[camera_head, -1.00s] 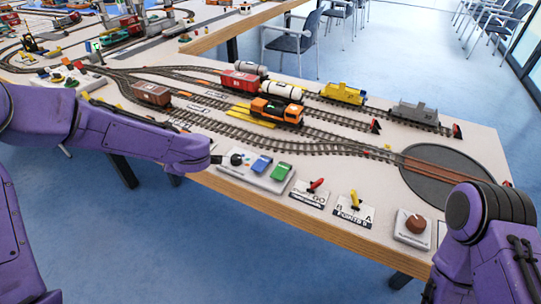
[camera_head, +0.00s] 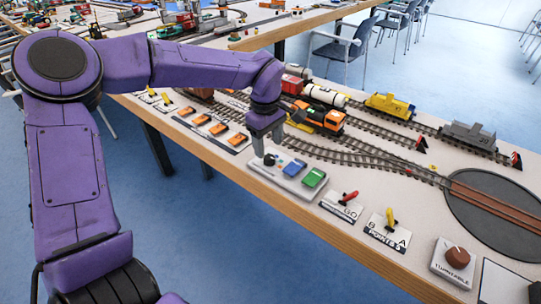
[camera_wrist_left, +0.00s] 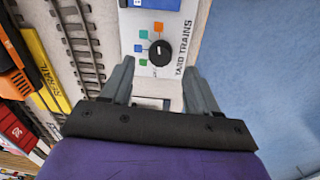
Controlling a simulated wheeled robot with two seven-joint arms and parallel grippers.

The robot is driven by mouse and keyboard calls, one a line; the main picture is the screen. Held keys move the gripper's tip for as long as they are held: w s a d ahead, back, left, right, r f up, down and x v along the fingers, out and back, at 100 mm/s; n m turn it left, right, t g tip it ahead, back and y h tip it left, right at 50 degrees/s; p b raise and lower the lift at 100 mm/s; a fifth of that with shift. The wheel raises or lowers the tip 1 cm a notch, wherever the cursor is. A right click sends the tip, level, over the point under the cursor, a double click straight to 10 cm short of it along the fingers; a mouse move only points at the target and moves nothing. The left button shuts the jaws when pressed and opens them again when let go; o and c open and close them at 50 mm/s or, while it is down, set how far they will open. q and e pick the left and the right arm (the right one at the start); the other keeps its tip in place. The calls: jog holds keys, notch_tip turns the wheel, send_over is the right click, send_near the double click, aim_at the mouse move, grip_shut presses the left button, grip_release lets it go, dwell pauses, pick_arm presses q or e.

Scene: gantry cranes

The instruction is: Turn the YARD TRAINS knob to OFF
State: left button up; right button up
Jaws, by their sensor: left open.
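The YARD TRAINS knob (camera_wrist_left: 160,53) is round and black with a small white mark, on a pale panel (camera_wrist_left: 134,30) with orange, blue, teal and green squares around it. In the head view the panel (camera_head: 285,187) lies near the table's front edge; the knob (camera_head: 270,159) is close to the fingers and partly obscured. My left gripper (camera_head: 263,148) points down over the panel's left end. In the wrist view the left gripper (camera_wrist_left: 160,82) is open and empty, its fingers apart either side of the knob's line, with the knob just beyond the tips. My right gripper is out of view.
A blue rocker (camera_head: 294,167) and a green rocker (camera_head: 314,178) sit right of the knob. Orange switches (camera_head: 218,129) stand to its left. An orange locomotive (camera_head: 320,117) is on the tracks behind. A red lever (camera_head: 349,197) and the turntable knob (camera_head: 457,257) are further right.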

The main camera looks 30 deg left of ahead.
aim_at(269, 157)
pick_arm(q)
notch_tip(269, 157, down, 4)
jog(key=shift+w+f, duration=0.1)
jog(key=c, duration=1)
jog(key=shift+c, duration=0.2)
